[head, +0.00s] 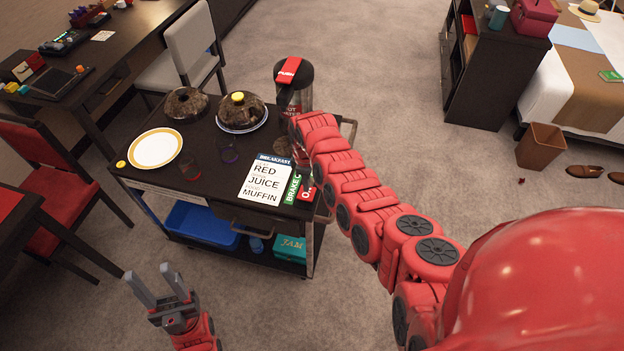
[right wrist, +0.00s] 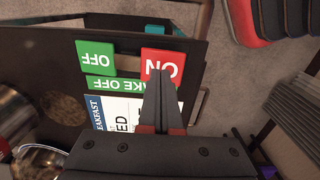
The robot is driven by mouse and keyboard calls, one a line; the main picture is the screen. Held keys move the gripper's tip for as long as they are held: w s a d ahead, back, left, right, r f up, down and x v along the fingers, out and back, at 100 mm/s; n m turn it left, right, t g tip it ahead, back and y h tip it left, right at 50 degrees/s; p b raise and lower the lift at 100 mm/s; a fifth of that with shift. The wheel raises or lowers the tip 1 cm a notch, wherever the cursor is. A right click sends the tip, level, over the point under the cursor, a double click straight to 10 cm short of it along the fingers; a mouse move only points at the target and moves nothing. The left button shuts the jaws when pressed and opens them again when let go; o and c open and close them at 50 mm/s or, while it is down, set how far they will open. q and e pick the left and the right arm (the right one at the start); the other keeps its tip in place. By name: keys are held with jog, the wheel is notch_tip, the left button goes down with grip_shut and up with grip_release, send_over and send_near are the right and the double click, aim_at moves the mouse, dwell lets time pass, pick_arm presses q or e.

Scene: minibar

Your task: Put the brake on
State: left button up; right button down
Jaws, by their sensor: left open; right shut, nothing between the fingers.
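The serving cart (head: 200,195) stands below me with its brake panel at the right front corner. The right wrist view shows a green OFF plate (right wrist: 96,58), a red ON plate (right wrist: 163,62) and a green strip (right wrist: 114,86) reading "...AKE OFF". In the head view the strip (head: 292,187) and red plate (head: 307,191) show partly. My right gripper (right wrist: 160,85) is shut and empty, its tips overlapping the red plate's lower edge; I cannot tell whether they touch it. My left gripper (head: 160,287) is open and empty, low in front of the cart.
A breakfast card (head: 266,180) lies beside the panel. The cart also bears a flask (head: 294,88), a domed dish (head: 241,112), a plate (head: 155,149) and glasses (head: 228,149). Red chairs and a desk stand at left.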

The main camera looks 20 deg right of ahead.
jog(key=shift+f+b, duration=0.95)
jog(key=shift+f, duration=0.25)
dwell(0.6)
jog(key=shift+r, duration=0.1)
notch_tip(320, 180, up, 7)
jog(key=p, duration=0.6)
dwell(0.4)
